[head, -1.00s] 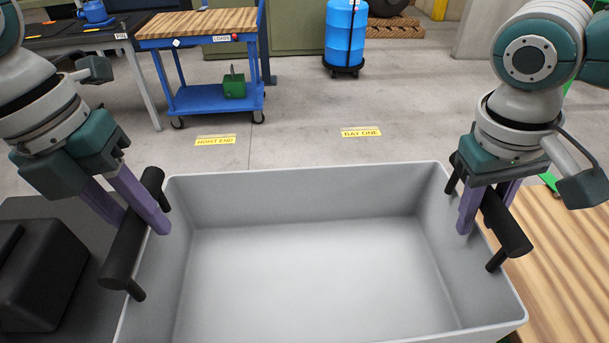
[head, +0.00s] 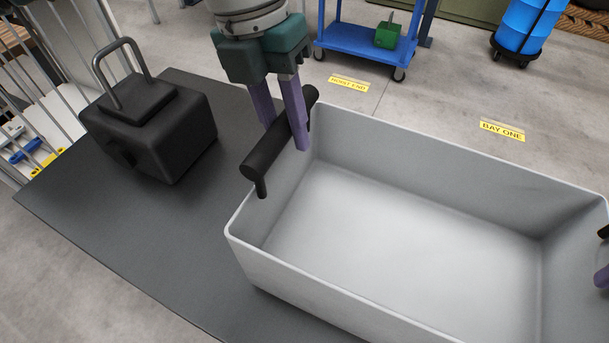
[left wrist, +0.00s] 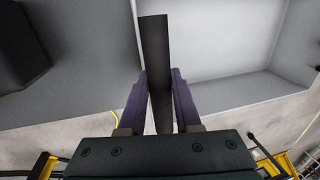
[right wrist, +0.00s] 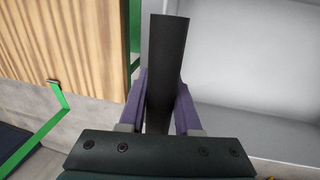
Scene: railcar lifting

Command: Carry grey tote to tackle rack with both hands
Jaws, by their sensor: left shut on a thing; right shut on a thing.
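The empty grey tote (head: 400,210) fills the right of the head view, and its inside also shows in the left wrist view (left wrist: 215,40) and right wrist view (right wrist: 240,60). My left gripper (head: 285,130) is shut on the tote's black left handle (head: 262,160), with one purple finger on each side of it. My right gripper (right wrist: 162,95) is shut on the black right handle (right wrist: 165,55). In the head view only a piece of my right gripper shows at the right edge. I cannot tell whether the tote's base touches the dark surface below.
A dark grey tabletop (head: 90,215) lies left of and below the tote. A black block with a metal loop handle (head: 160,130) stands on it. A metal rack (head: 30,120) is at the far left. A blue cart (head: 365,45) and blue drum (head: 525,30) stand behind.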

